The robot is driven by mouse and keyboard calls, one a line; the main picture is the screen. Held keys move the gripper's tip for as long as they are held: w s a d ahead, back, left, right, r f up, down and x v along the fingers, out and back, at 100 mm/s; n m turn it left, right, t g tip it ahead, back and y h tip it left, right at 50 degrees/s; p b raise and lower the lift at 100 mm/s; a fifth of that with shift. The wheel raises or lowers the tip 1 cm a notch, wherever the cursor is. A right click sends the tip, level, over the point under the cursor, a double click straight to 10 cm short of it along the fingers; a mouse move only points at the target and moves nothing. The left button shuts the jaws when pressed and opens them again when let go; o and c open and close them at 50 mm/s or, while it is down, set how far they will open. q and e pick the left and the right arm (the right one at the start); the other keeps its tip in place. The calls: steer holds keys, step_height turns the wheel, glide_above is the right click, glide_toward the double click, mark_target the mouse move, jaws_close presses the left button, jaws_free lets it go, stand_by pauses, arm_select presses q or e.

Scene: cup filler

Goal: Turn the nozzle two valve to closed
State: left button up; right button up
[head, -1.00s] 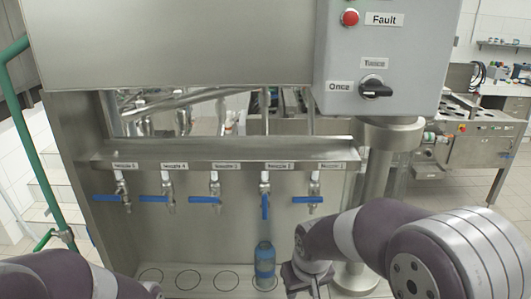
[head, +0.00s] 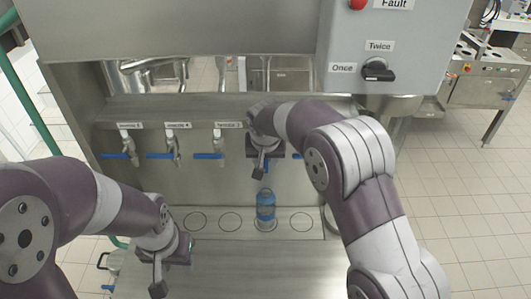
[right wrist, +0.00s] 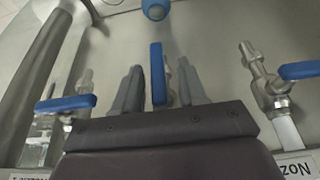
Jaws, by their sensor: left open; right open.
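The nozzle two valve is hidden behind my right gripper (head: 262,168) in the head view. In the right wrist view its blue handle (right wrist: 158,75) stands lengthwise between the two spread fingers of my right gripper (right wrist: 162,68), with a finger on each side. I cannot tell whether either finger touches it. The neighbouring valves have blue handles turned sideways, one at the left (right wrist: 67,104) and one at the right (right wrist: 300,70) in the right wrist view. My left gripper (head: 160,283) is open, low at the left above the steel surface, away from the valves.
Other nozzle valves (head: 210,156) line the steel panel to the left. A grey control box (head: 390,50) hangs at upper right.

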steer(key=shift+f, duration=0.25)
arm_select(q)
steer(key=shift+s+d+r, duration=0.1)
steer(key=shift+s+r, duration=0.2)
steer(key=shift+s, duration=0.05)
arm_select(e)
steer(key=shift+s+d+f, duration=0.1)
steer(key=shift+s, duration=0.05)
jaws_close()
steer(key=shift+f+y+b, duration=0.2)
steer(key=shift+y+b, duration=0.2)
steer(key=y+b, duration=0.2)
steer(key=b, duration=0.2)
steer(key=m+y+b, duration=0.1)
steer(key=y+b, duration=0.1)
steer(key=b, duration=0.2)
steer(key=shift+a+f+b, duration=0.2)
steer(key=shift+a+b, duration=0.15)
steer(key=shift+r, duration=0.25)
steer(key=shift+r+y, duration=0.2)
steer(key=shift+y, duration=0.1)
arm_select(q)
step_height(320, 180, down, 10)
steer(key=shift+r, duration=0.15)
steer(key=shift+w, duration=0.1)
